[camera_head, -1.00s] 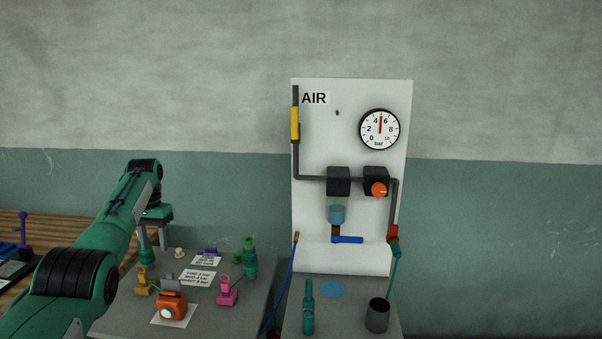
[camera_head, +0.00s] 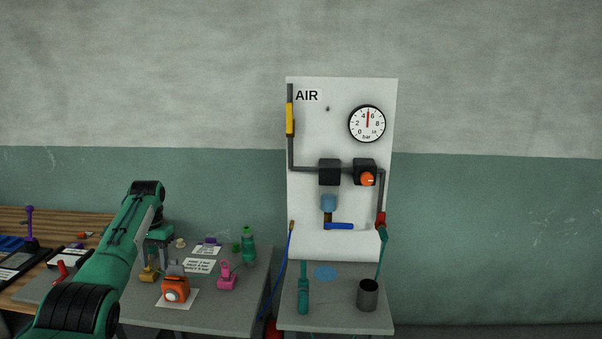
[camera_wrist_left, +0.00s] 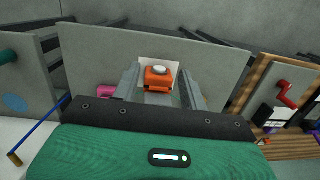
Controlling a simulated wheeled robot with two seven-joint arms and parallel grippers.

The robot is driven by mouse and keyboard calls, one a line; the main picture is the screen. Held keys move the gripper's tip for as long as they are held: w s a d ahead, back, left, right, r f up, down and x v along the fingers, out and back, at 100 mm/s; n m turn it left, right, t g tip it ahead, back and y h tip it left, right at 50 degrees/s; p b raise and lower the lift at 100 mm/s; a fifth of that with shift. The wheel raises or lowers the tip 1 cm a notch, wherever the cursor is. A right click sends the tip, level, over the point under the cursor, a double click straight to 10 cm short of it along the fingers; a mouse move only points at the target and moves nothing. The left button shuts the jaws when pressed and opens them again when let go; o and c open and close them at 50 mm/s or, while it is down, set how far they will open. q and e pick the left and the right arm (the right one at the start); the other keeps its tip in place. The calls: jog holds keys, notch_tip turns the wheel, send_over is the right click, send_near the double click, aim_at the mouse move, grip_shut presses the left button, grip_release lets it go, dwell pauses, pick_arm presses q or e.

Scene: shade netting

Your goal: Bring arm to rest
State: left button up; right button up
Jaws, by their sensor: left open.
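My left arm (camera_head: 95,265) comes in from the lower left and reaches over the grey table. My right gripper is not in view.
The grey table (camera_head: 220,313) holds a pink piece (camera_head: 227,277), a green bottle (camera_head: 248,246) and paper cards. The white AIR panel (camera_head: 340,220) with gauge (camera_head: 367,124) stands right, above a dark cup (camera_head: 368,295). A wooden bench (camera_head: 25,215) lies left.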

pick_arm(q)
jog(key=s+d+f, duration=0.3)
jog(key=f, duration=0.8)
jog(key=s+d+f+m+t, duration=0.1)
jog(key=s+d+f, duration=0.3)
jog(key=s+f, duration=0.45)
jog(key=s+d+f+t, duration=0.1)
jog(key=s+d+f, duration=0.3)
jog(key=s+f, duration=0.4)
jog(key=s+d+t, duration=0.1)
jog(key=s+d, duration=0.3)
jog(key=s, duration=1.3)
jog(key=s+d+r+t, duration=0.1)
jog(key=s+r, duration=0.3)
jog(key=s, duration=0.4)
jog(key=s+d+r+t, duration=0.15)
jog(key=s+r, duration=0.25)
jog(key=s, duration=0.4)
notch_tip(320, 180, down, 30)
jog(key=g, duration=0.2)
jog(key=s+a+f+g, duration=0.1)
jog(key=s+a+f, duration=0.2)
jog(key=s+f, duration=1.6)
jog(key=shift+s+f+h, duration=0.3)
jog(key=shift+f, duration=0.55)
